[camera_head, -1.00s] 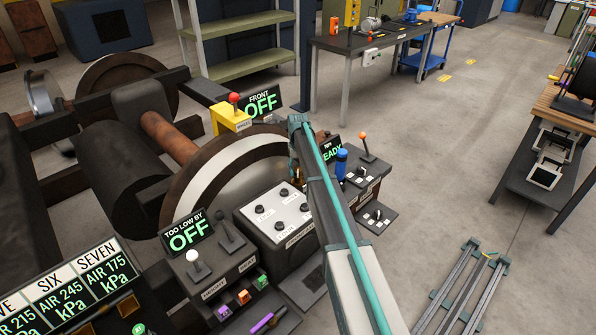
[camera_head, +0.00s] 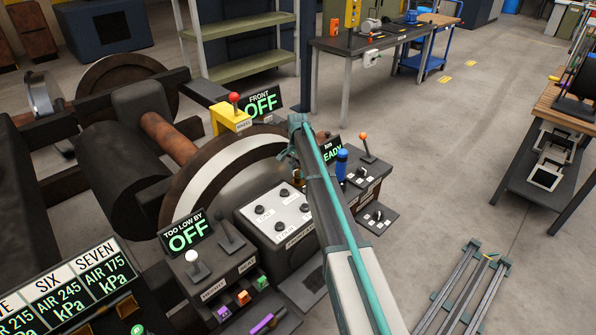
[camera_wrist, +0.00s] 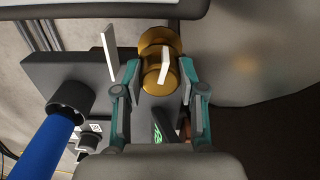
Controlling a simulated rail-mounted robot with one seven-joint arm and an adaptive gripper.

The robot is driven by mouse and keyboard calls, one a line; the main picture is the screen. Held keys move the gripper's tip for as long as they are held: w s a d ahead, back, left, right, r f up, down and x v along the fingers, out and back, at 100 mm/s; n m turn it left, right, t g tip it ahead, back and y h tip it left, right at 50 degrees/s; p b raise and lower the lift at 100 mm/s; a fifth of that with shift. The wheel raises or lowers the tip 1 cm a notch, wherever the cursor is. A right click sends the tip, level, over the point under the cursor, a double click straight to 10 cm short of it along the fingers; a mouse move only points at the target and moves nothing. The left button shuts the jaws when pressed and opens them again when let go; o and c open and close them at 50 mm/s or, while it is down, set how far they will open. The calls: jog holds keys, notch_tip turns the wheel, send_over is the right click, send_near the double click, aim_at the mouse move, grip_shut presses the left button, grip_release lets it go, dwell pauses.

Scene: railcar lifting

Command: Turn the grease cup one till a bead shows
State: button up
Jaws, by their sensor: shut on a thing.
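The grease cup (camera_wrist: 153,45) is a brass, stepped round body in the upper middle of the wrist view, with a white mark on its face. My gripper (camera_wrist: 158,88) is shut on it, one teal-and-grey finger on each side. I cannot make out a grease bead. In the head view my arm covers most of my gripper and the cup, beside the big wheel (camera_head: 207,165).
A blue handle (camera_wrist: 43,145) stands close on the left in the wrist view; it also shows in the head view (camera_head: 341,163). The lever consoles (camera_head: 226,262) and a knob box (camera_head: 279,213) crowd around my arm. Open floor (camera_head: 440,150) lies to the right.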

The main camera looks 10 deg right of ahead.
aim_at(298, 169)
jog(key=m, duration=0.4)
jog(key=shift+m, duration=0.3)
dwell(0.3)
jog(key=o, duration=1.1)
jog(key=shift+o, duration=0.2)
notch_tip(298, 169, up, 12)
